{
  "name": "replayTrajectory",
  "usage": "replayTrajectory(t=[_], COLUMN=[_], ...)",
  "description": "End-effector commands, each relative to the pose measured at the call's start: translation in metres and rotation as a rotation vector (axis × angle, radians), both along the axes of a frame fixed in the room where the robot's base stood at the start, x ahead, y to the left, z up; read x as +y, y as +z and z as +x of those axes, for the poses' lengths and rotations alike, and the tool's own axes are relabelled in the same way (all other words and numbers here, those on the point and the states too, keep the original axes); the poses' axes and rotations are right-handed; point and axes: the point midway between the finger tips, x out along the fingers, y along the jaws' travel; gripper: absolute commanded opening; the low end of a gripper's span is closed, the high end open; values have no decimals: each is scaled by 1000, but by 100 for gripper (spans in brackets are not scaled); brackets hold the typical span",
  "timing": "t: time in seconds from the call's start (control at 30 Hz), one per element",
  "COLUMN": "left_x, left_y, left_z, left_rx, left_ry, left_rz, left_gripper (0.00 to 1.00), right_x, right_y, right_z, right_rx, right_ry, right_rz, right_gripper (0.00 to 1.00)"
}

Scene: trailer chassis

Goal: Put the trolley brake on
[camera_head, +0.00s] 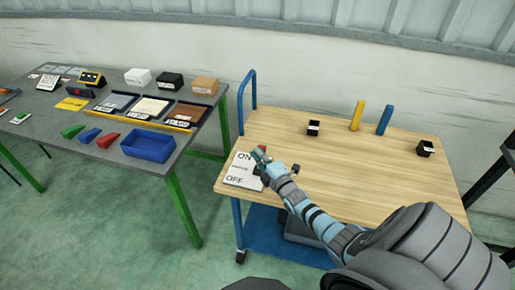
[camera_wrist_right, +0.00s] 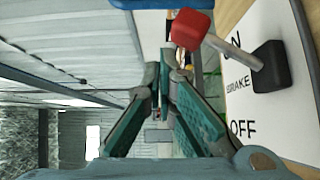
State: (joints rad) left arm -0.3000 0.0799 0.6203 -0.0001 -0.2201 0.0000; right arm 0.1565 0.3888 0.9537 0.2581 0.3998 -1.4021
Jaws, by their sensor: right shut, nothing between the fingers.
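The trolley (camera_head: 350,175) has a wooden top and a blue frame. A white brake panel (camera_head: 240,180) marked ON and OFF lies at its left front corner. In the right wrist view, the panel (camera_wrist_right: 240,105) carries a black pivot block (camera_wrist_right: 271,66) and a metal lever (camera_wrist_right: 235,52) with a red knob (camera_wrist_right: 192,28). The knob end stands out from the panel, towards the ON side in this view. My right gripper (camera_head: 260,155) is over the panel, shut and empty; its fingertips (camera_wrist_right: 168,62) are close to the knob. Contact is unclear. My left gripper is out of view.
A grey table (camera_head: 50,125) on green legs stands left, with a blue bin (camera_head: 148,146) and several boxes. On the trolley stand a yellow post (camera_head: 357,115), a blue post (camera_head: 384,121) and two black boxes (camera_head: 314,128). The trolley's middle is clear.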

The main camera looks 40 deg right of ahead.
Motion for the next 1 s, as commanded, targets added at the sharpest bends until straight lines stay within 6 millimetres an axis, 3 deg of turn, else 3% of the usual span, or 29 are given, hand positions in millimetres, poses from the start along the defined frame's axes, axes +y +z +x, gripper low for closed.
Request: replayTrajectory(t=[0.4, 1.0], left_x=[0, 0], left_y=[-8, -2], left_z=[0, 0], left_rx=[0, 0], left_ry=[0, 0], left_rz=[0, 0], left_gripper=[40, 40], right_x=[-12, -9], right_y=[0, 4], right_z=[9, 9], right_rx=[-1, 0], right_ry=[0, 2], right_rz=[-1, -1], right_gripper=[0, 0])
